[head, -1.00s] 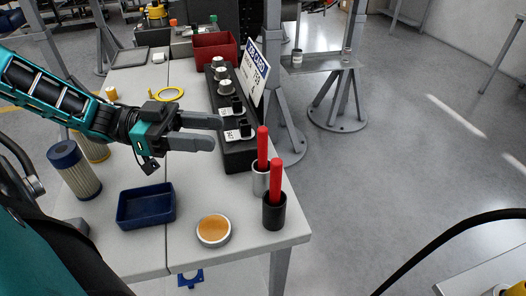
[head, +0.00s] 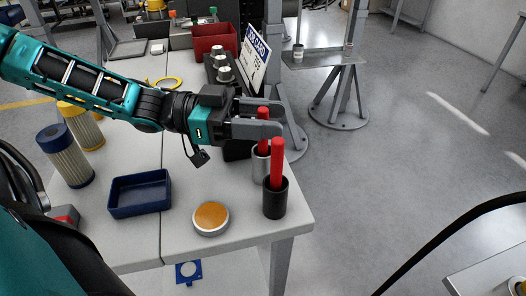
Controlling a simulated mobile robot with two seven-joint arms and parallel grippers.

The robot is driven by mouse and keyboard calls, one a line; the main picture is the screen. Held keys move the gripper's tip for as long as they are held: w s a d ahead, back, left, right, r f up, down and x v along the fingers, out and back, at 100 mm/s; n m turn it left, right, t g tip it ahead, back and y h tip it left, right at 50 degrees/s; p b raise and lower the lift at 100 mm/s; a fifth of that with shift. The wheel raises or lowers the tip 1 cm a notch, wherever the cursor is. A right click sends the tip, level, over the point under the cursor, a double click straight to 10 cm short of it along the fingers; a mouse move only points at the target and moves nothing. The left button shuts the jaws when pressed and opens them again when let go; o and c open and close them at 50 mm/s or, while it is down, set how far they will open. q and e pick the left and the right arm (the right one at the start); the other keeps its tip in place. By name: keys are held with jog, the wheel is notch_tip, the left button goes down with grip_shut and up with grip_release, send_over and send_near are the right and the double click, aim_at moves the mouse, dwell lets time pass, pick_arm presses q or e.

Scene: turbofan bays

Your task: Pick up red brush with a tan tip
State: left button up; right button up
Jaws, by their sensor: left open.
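Two red brush handles stand upright at the table's right front corner. One red brush (head: 263,146) stands in a silver cup (head: 261,167); the other red brush (head: 277,162) stands in a black cup (head: 275,200). Their lower ends are inside the cups, so no tan tip shows. My left gripper (head: 270,117) is open at the top of the handle in the silver cup. One finger passes in front of this handle and the other appears behind it; I cannot tell whether they touch it. My right gripper is not in view.
A round tin with an orange top (head: 211,217) and an empty blue tray (head: 140,194) lie left of the cups. Blue-ended and yellow-ended filters stand at left. A job card (head: 254,58) and a black holder stand behind the gripper. Open floor lies to the right.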

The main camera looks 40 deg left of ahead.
pick_arm(q)
jog(key=shift+b+x, duration=0.3)
jog(key=shift+x, duration=0.5)
grip_shut()
